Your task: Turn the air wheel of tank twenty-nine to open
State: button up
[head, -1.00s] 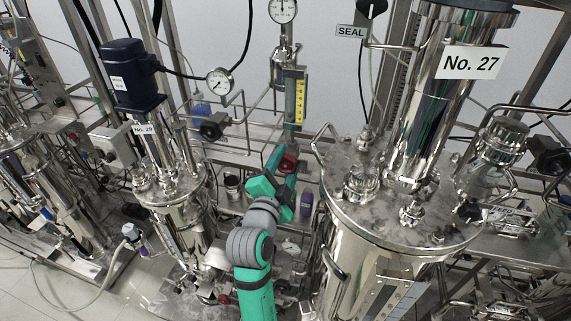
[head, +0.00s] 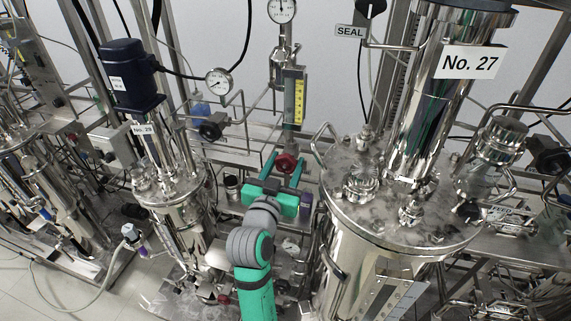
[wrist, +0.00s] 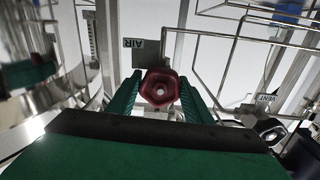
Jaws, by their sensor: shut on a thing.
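The red air wheel (head: 286,163) is low on the pipework below the yellow-scaled flowmeter, right of tank twenty-nine (head: 175,190), whose label reads No. 29. In the wrist view the wheel (wrist: 160,88) faces me, with an AIR sign (wrist: 145,54), upside down, just behind it to the left. My gripper (head: 285,170) has its two green fingers on either side of the wheel and is shut on it. In the wrist view the fingers run up to the wheel's left and right sides.
The large No. 27 tank (head: 395,205) stands close to the right of my arm. A black valve knob (head: 213,127) and a gauge (head: 219,82) are at the left. In the wrist view a VENT sign (wrist: 267,99) with a dark knob (wrist: 272,134) is at the right.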

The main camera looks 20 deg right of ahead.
jog(key=n, duration=0.4)
jog(key=shift+r+n, duration=0.25)
jog(key=shift+n, duration=0.05)
jog(key=n, duration=0.3)
jog(key=shift+n, duration=0.4)
jog(key=n, duration=0.4)
jog(key=shift+a+n, duration=0.1)
jog(key=shift+n, duration=1.6)
jog(key=shift+f+n, duration=0.1)
jog(key=shift+n, duration=0.2)
jog(key=o, duration=1)
jog(key=shift+f, duration=0.1)
